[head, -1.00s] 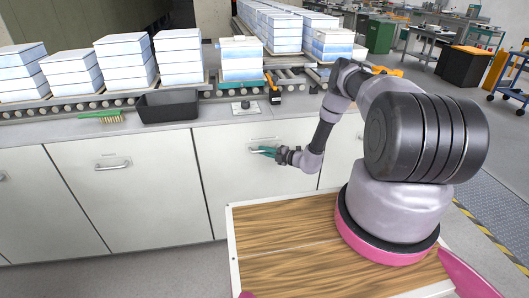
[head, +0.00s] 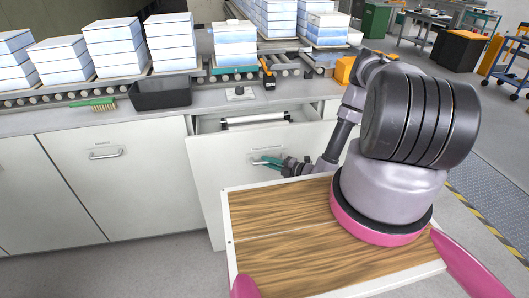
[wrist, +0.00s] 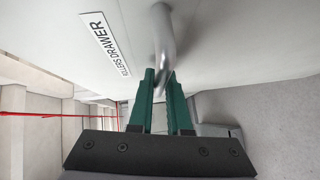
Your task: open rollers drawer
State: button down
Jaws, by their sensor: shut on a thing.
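The rollers drawer (head: 235,178) has a tall white front and is pulled partly out from the counter. A white roller (head: 255,119) shows inside its open top. My gripper (head: 265,162) has green fingers and is at the drawer's metal handle. In the wrist view the fingers (wrist: 160,92) are shut around the curved handle (wrist: 164,42). A label reading "ROLLERS DRAWER" (wrist: 105,43) is on the front beside the handle.
A closed white cabinet front (head: 120,175) with its own handle is to the left. The counter holds a black bin (head: 161,93), a green brush (head: 93,104) and a roller conveyor with stacked white-blue boxes (head: 110,45). Grey floor (head: 150,268) is clear at the lower left.

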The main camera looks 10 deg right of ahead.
jog(key=s, duration=0.6)
jog(key=c, duration=0.9)
grip_release()
jog(key=shift+o, duration=0.2)
jog(key=shift+s+d, duration=0.1)
jog(key=shift+d, duration=0.05)
jog(key=v, duration=1)
jog(key=shift+s+d, duration=0.2)
jog(key=shift+s, duration=0.05)
